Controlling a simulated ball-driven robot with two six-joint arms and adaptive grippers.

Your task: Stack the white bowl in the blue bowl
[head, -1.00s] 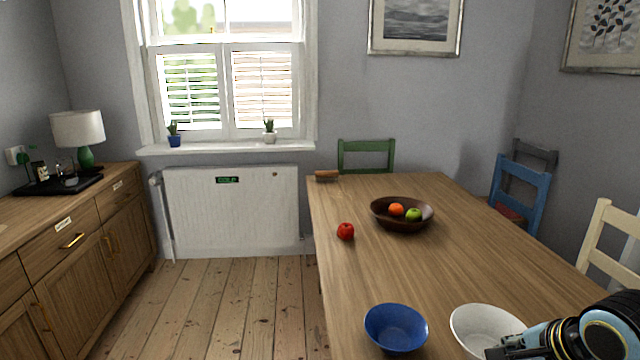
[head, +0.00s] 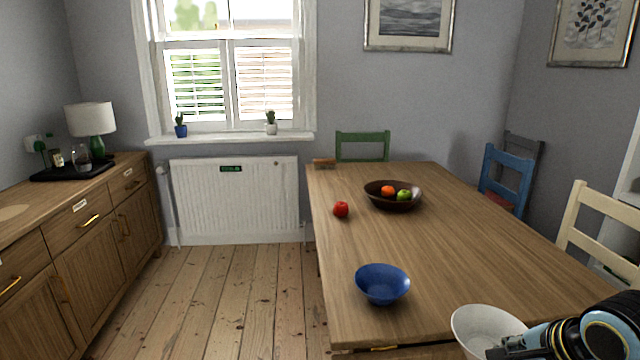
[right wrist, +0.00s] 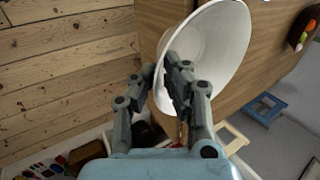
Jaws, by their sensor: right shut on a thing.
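The blue bowl (head: 382,285) stands upright and empty on the wooden table, close to its front edge. The white bowl (head: 486,328) is in my right gripper (head: 496,351) at the lower right of the head view, over the table's front edge in the picture. In the right wrist view, the fingers (right wrist: 170,84) are shut on the rim of the white bowl (right wrist: 225,45), which looks tilted there and empty. The white bowl is to the right of the blue bowl and apart from it. My left gripper is not in view.
The table (head: 470,255) has free room around the blue bowl. Farther back are a red apple (head: 341,209) and a dark fruit bowl (head: 376,200). A cream chair (head: 568,222) stands at the right. A sideboard (head: 85,235) stands left across open floor.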

